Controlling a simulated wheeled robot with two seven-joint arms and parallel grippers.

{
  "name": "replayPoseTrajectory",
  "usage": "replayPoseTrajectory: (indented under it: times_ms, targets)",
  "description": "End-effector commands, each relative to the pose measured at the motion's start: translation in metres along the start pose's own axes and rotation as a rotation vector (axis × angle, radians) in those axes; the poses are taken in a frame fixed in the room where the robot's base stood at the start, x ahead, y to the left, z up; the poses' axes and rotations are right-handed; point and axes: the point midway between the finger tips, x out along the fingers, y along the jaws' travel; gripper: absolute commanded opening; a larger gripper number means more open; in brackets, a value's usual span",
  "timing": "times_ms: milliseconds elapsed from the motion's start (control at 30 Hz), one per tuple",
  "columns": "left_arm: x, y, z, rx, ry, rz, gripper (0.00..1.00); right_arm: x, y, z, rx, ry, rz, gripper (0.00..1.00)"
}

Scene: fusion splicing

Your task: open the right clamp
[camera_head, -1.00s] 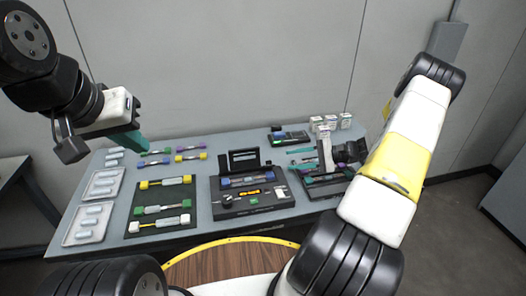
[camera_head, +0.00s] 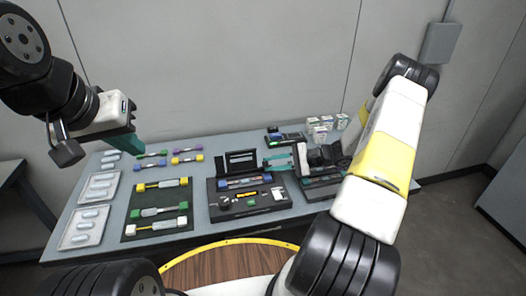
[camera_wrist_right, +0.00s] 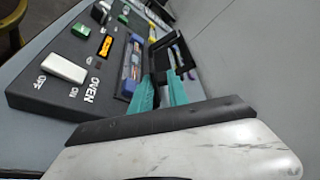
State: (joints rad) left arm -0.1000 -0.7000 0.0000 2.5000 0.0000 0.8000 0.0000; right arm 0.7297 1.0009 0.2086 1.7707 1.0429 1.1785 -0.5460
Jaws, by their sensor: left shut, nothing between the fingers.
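The black splicer (camera_head: 213,214) stands mid-table with its lid (camera_head: 238,160) raised. A blue part (camera_head: 243,182) lies across its top; a separate right clamp cannot be made out. In the right wrist view the splicer (camera_wrist_right: 45,100) shows the OVEN label, a white switch (camera_wrist_right: 63,68) and an orange display (camera_wrist_right: 106,45). My right gripper (camera_head: 272,160) is open and empty, its teal fingers pointing left near the right end of the raised lid. In the right wrist view its fingers (camera_wrist_right: 162,92) stand apart beside the blue part (camera_wrist_right: 131,66). My left gripper (camera_head: 132,145) is shut and empty above the table's back left.
A dark mat (camera_head: 128,235) with several coloured holders lies left of the splicer. White trays (camera_head: 66,243) stand at the left edge. Another black device (camera_head: 315,195) sits under my right arm. Small boxes (camera_head: 320,134) and a dark instrument (camera_head: 283,142) stand behind.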

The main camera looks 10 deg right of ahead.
Motion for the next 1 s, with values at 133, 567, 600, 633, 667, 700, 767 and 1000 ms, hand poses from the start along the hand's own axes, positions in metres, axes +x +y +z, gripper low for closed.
replayPoseTrajectory:
  times_ms: [133,567,600,633,667,700,767,1000]
  targets:
    - [0.0,0.0,0.0,0.0,0.0,0.0,0.0,0.0,-0.001,0.0,-0.001,0.0,-0.001,0.0]
    - [0.0,0.0,0.0,0.0,0.0,0.0,0.0,0.0,-0.007,-0.001,0.066,0.001,0.028,0.0]
    - [0.0,0.0,0.0,0.0,0.0,0.0,0.0,0.0,-0.008,-0.002,0.087,0.001,0.036,0.0]
    - [0.0,0.0,0.0,0.0,0.0,0.0,0.0,0.0,-0.009,-0.002,0.104,0.001,0.043,0.0]
    - [0.0,0.0,0.0,0.0,0.0,0.0,0.0,0.001,-0.01,-0.002,0.122,0.001,0.051,0.0]
    - [0.0,0.0,0.0,0.0,0.0,0.0,0.0,0.001,-0.011,-0.003,0.149,0.001,0.063,0.0]
    - [0.0,0.0,0.0,0.0,0.0,0.0,0.0,0.002,-0.014,-0.004,0.193,0.001,0.081,0.0]
    - [0.0,0.0,0.0,0.0,0.0,0.0,0.0,0.004,-0.023,-0.009,0.398,0.001,0.166,0.0]
